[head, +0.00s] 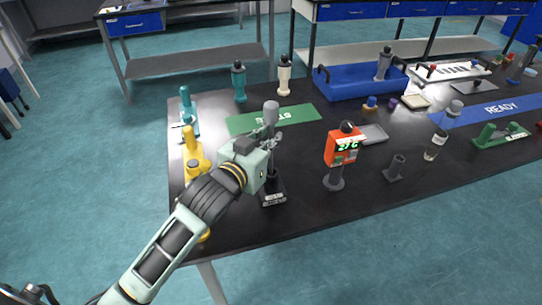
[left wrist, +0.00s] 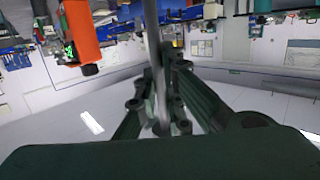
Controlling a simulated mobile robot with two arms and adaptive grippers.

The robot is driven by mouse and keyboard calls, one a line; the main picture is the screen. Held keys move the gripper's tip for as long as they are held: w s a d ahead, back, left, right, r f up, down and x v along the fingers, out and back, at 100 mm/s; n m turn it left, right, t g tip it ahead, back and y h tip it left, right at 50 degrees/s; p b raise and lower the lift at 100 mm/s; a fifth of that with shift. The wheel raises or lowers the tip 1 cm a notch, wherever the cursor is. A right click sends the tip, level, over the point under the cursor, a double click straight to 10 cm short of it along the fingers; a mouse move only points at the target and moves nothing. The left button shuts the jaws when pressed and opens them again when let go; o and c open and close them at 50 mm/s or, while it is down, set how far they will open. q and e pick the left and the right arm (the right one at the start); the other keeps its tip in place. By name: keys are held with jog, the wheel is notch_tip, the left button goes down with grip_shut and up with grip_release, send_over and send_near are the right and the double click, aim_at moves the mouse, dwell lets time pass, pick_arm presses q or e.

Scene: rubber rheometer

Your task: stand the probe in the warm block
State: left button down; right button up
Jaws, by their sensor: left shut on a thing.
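My left gripper (head: 271,142) is above the left part of the dark table, shut on the probe. The probe's grey handle (head: 271,112) sticks up above the fingers, roughly upright. In the left wrist view the probe shows as a thin grey rod (left wrist: 155,65) between the fingers (left wrist: 160,115). A black stand with a pale label (head: 273,198) is directly below the gripper; whether the probe's lower end is in it is hidden. A small grey block with an upright tube (head: 396,167) stands further right. I cannot tell which of these is the warm block. My right gripper is not in view.
An orange meter (head: 341,149) with a lit green display stands just right of the gripper. A green mat (head: 240,124) lies behind, with a blue tray (head: 340,90) beyond. A yellow device (head: 191,147) stands left. The front right table area is clear.

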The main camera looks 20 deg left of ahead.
pick_arm(q)
notch_tip(320, 180, down, 4)
jog(key=shift+f, duration=0.1)
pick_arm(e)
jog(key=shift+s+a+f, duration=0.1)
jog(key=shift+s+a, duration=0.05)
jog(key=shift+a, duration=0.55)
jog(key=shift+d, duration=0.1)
pick_arm(q)
jog(key=c, duration=1.9)
grip_release()
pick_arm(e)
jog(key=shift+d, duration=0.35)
pick_arm(q)
jog(key=b+v, duration=0.1)
jog(key=v, duration=1.1)
jog(key=shift+b, duration=0.35)
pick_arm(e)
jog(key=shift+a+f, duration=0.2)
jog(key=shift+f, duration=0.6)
